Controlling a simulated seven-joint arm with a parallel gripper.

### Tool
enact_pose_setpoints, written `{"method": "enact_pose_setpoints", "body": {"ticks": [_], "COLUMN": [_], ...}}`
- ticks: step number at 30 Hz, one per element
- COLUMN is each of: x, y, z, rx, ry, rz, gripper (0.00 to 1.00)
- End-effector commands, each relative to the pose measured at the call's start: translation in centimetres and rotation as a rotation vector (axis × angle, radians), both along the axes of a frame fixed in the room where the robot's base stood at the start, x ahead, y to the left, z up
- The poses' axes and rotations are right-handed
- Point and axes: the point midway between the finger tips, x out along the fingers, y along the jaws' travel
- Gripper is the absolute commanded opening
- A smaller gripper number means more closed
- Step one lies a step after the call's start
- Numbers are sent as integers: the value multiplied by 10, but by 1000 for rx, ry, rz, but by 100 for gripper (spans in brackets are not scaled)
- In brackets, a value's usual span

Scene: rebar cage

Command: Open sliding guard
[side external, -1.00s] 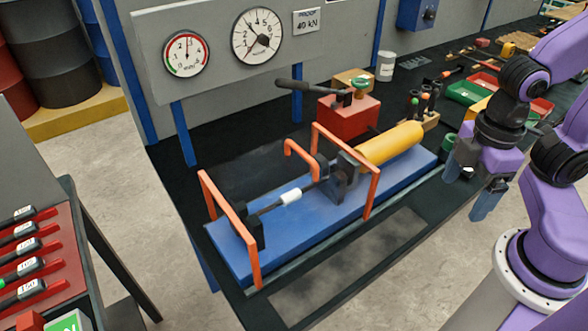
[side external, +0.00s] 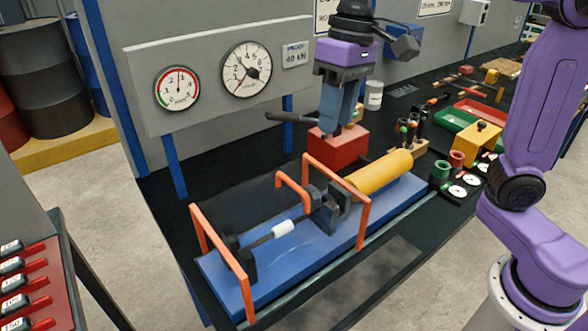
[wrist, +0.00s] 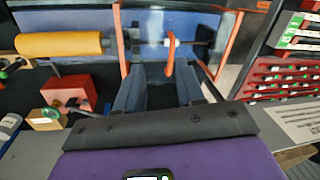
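The sliding guard (side external: 335,178) has orange end frames over the blue bed, with faint clear panelling between them. It covers the dark rod with a white sleeve (side external: 284,228). An orange bar handle (side external: 293,179) stands on the guard's back side. In the wrist view, the handle (wrist: 170,55) lies just beyond the fingertips, slightly right of centre. My gripper (side external: 337,135) points down behind the bed, near the red pump block. In the wrist view, my gripper (wrist: 162,70) has its two fingers apart with nothing between them. Contact with the handle is not visible.
The red pump block (side external: 338,146) with a black lever (side external: 290,123) stands close to my fingers. A yellow cylinder (side external: 383,172) lies along the bed. A gauge panel (side external: 213,75) stands behind. Red and green trays (side external: 480,115) are farther right.

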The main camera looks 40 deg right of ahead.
Motion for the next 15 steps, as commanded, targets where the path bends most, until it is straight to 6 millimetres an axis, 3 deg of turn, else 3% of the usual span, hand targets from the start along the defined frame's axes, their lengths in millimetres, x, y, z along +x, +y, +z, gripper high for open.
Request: {"method": "enact_pose_setpoints", "body": {"ticks": [6,11,15], "x": [38,49,50], "y": [11,12,13], "z": [34,43,40], "rx": [32,42,42], "ry": [21,29,32], "rz": [-178,-235,-244], "gripper": [38,38,38]}}
